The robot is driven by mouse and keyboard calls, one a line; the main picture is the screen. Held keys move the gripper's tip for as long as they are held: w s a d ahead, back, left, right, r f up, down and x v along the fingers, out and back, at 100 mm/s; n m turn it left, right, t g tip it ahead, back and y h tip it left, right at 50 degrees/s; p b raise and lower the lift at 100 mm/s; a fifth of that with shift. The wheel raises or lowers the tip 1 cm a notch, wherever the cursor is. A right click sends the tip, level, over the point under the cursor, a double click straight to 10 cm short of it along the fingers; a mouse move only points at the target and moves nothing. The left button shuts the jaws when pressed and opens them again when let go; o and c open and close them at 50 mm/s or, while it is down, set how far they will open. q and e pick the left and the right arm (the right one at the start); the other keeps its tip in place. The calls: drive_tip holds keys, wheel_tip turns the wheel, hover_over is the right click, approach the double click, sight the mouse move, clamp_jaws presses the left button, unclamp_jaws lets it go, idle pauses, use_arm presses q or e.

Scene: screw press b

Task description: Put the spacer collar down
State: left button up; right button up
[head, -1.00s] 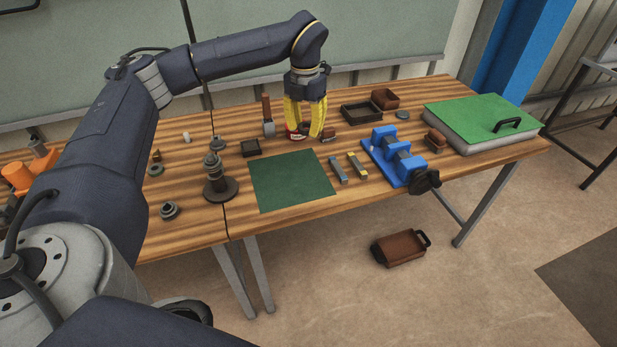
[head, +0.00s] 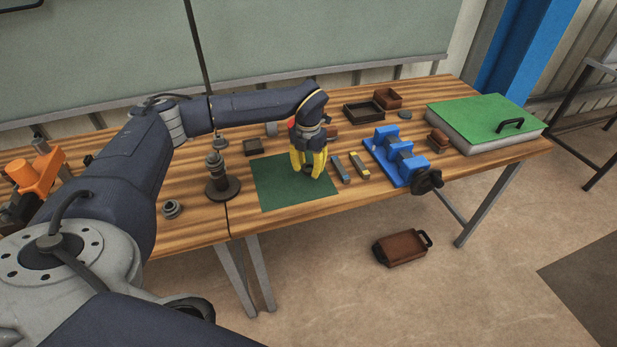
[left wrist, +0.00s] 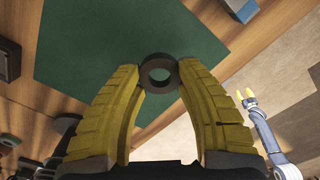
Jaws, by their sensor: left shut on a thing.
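The spacer collar is a dark grey ring; in the left wrist view the collar (left wrist: 158,58) sits between the two yellow fingertips with its hole facing the camera. My left gripper (head: 309,172) is shut on it and points down over the green mat (head: 270,190), right of the mat's middle. The left gripper (left wrist: 158,78) touches the collar from both sides. In the head view the fingers mostly hide the collar, and I cannot tell whether it touches the mat. My right gripper (left wrist: 244,95) shows small in the left wrist view, its yellow fingertips apart and empty.
A dark post on a round base (head: 222,186) stands left of the mat. Right of it lie a blue-grey bar (head: 340,169), a yellow-marked bar (head: 358,165) and a blue vise (head: 395,160). The mat's left part is clear.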

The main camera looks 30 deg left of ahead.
sight(308, 182)
use_arm(q)
drive_tip(key=shift+f, duration=2.15)
drive_tip(key=shift+f, duration=0.1)
drive_tip(key=o, duration=1.3)
wheel_tip(308, 182, up, 12)
drive_tip(key=shift+s+r, duration=0.1)
